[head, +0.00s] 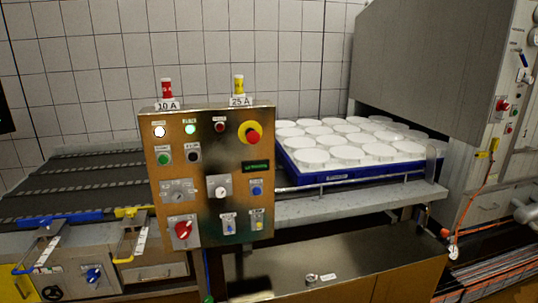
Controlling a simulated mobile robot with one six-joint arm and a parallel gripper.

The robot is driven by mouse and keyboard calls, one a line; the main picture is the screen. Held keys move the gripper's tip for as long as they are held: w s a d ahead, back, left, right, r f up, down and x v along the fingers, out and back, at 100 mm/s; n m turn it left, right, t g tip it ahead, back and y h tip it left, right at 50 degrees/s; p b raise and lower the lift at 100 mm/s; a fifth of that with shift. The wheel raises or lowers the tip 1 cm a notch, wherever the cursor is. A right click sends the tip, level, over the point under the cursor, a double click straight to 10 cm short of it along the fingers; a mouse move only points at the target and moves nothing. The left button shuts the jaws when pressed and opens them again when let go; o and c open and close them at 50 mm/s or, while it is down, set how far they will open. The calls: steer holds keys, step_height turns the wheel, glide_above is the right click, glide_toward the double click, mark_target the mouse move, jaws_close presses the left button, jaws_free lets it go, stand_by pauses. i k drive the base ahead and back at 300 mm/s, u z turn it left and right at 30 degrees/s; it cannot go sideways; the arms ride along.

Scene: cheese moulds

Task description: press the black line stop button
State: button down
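The metal control panel (207,219) stands upright in the middle of the head view. A black round button (194,153) sits on its left half, just right of a green button (164,158). I take it for the line stop button, but its small label is too small to read. Nothing covers its face. My gripper is not in view.
Around the black button are lit lamps above, a red mushroom button (253,136) on yellow, and a red rotary knob (183,230) below. A blue tray (350,177) of white moulds is right of the panel; a conveyor (85,185) is left.

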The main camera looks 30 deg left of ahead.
mark_target(193, 156)
steer(key=u, duration=1.6)
steer(key=i, duration=1)
steer(key=z, duration=0.05)
